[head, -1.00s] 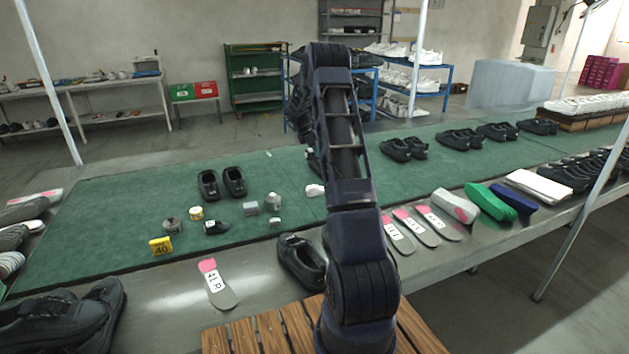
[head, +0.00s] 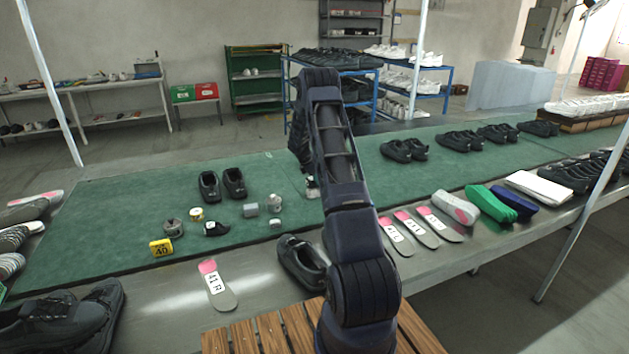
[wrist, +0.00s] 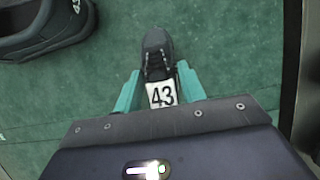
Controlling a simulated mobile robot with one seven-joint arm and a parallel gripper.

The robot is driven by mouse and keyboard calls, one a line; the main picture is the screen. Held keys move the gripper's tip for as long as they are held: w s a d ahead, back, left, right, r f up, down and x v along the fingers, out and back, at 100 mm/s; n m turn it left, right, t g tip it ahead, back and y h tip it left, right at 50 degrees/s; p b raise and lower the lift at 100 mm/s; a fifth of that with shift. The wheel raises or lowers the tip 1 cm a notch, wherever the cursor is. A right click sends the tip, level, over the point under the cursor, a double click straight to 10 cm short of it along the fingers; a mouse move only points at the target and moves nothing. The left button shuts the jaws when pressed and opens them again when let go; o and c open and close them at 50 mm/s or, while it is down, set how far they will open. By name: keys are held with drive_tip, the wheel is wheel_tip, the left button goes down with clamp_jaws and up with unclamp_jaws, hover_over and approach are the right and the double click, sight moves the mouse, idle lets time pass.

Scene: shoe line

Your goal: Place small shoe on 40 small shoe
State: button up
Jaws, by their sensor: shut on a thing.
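In the wrist view a small black shoe (wrist: 155,55) with a white 43 label lies between the teal fingers of my gripper (wrist: 156,82), which is shut on it. The shoe's toe points away from my palm, over green mat. In the head view my arm hides most of the gripper; a small white and dark shape shows just left of the arm, and I cannot tell for sure what it is. Another small black shoe (head: 215,229) sits on the green mat to the left, near a yellow block marked 40 (head: 161,247).
A pair of black shoes (head: 234,182) stands behind. A large shoe marked 43 (wrist: 40,28) is upper left in the wrist view.

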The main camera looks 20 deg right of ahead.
drive_tip(key=shift+f, duration=0.2)
drive_tip(key=shift+f, duration=0.15)
drive_tip(key=o, duration=1)
